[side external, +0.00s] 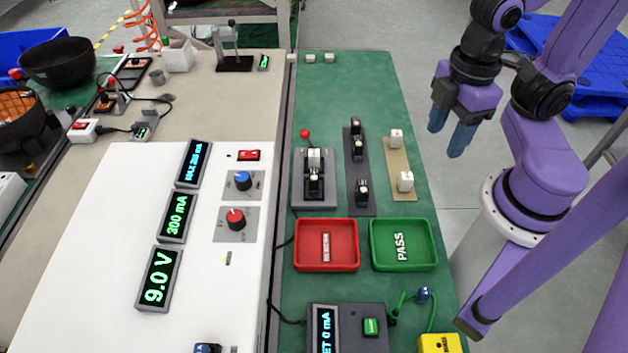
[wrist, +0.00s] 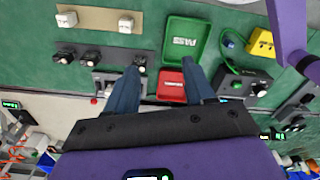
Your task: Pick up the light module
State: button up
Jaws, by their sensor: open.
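Two light, cream-white modules stand apart on a tan strip (side external: 400,160): a far one (side external: 396,138) and a near one (side external: 405,181). In the wrist view they show at the upper left, one at the far left (wrist: 67,19) and one nearer the middle (wrist: 126,24). I cannot tell which one the task means. My gripper (side external: 448,136) is open and empty, raised to the right of the strip, apart from both modules. Its two blue fingers (wrist: 161,82) point toward the bench in the wrist view.
Dark modules (side external: 362,190) stand on a dark strip left of the tan one. A grey fixture (side external: 300,190) with a red-knobbed lever is farther left. A red tray (side external: 326,266) and a green PASS tray (side external: 430,265) lie nearer. Green mat beyond the strips is mostly clear.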

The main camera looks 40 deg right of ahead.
jog(key=w+a+f+n+t+h, duration=0.3)
jog(key=w+a+f+n+h, duration=0.15)
jog(key=a, duration=0.35)
jog(key=w+a+f+n+t+h, duration=0.2)
jog(key=w+a+f+n+h, duration=0.25)
jog(key=a, duration=0.35)
jog(key=n+t, duration=0.4)
jog(key=n, duration=0.1)
send_near(314, 178)
jog(key=shift+h, duration=0.5)
jog(key=x, duration=0.3)
jog(key=f+x, duration=0.1)
jog(key=x, duration=0.1)
jog(key=shift+w+a, duration=0.1)
jog(key=shift+x, duration=2.6)
jog(key=shift+w+r, duration=0.1)
jog(key=shift+r, duration=0.05)
grip_shut()
